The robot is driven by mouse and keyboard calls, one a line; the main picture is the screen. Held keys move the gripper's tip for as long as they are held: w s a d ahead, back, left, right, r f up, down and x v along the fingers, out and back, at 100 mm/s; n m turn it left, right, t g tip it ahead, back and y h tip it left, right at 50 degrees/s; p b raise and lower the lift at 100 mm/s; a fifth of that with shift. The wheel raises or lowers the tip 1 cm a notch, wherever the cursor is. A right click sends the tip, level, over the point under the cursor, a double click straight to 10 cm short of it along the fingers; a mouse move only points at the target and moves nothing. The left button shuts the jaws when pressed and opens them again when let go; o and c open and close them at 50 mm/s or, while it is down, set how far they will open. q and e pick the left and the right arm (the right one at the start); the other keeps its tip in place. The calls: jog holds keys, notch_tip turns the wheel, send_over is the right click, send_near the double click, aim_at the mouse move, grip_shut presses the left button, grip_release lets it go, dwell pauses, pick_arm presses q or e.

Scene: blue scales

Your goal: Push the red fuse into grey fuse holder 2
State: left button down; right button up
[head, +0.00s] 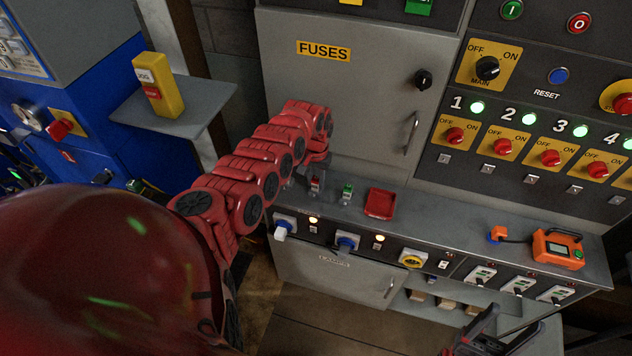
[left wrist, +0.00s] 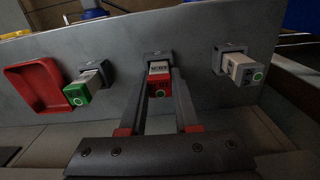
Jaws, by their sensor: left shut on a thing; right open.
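The red fuse (left wrist: 159,86) with a white label and green ring is between the fingers of my left gripper (left wrist: 161,78), which is shut on it. The fuse is lined up with a grey fuse holder (left wrist: 157,56), the middle one of three in the left wrist view. How deep the fuse sits in it I cannot tell, and no holder number is legible. In the head view the red fuse (head: 315,185) shows below my left gripper (head: 316,172) on the grey ledge. My right gripper (head: 490,338) is open at the bottom right, away from the ledge.
A green fuse (left wrist: 77,94) and a pale fuse (left wrist: 243,69) sit in the neighbouring holders, close to my left fingers. A red tray (head: 380,203) lies beside the green one. The fuse cabinet door (head: 350,80) stands behind. An orange meter (head: 557,248) is at the right.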

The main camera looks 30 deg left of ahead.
pick_arm(q)
jog(key=shift+a+r, duration=0.1)
jog(key=shift+r, duration=0.55)
jog(key=shift+s+r+b, duration=0.25)
jog(key=shift+r+b, duration=0.1)
jog(key=shift+r, duration=0.75)
jog(key=s+d+r+p, duration=0.1)
jog(key=s+d+p, duration=0.3)
jog(key=s+p, duration=0.3)
jog(key=s+d+r+p, duration=0.1)
jog(key=s+d+p, duration=0.2)
jog(key=s+p, duration=0.35)
notch_tip(320, 180, up, 2)
jog(key=b, duration=0.7)
send_over(315, 179)
jog(key=shift+w+d+r, duration=0.15)
jog(key=shift+d, duration=0.1)
jog(key=shift+a+r+n, duration=0.15)
jog(key=shift+a+n, duration=0.05)
jog(key=shift+n, duration=0.1)
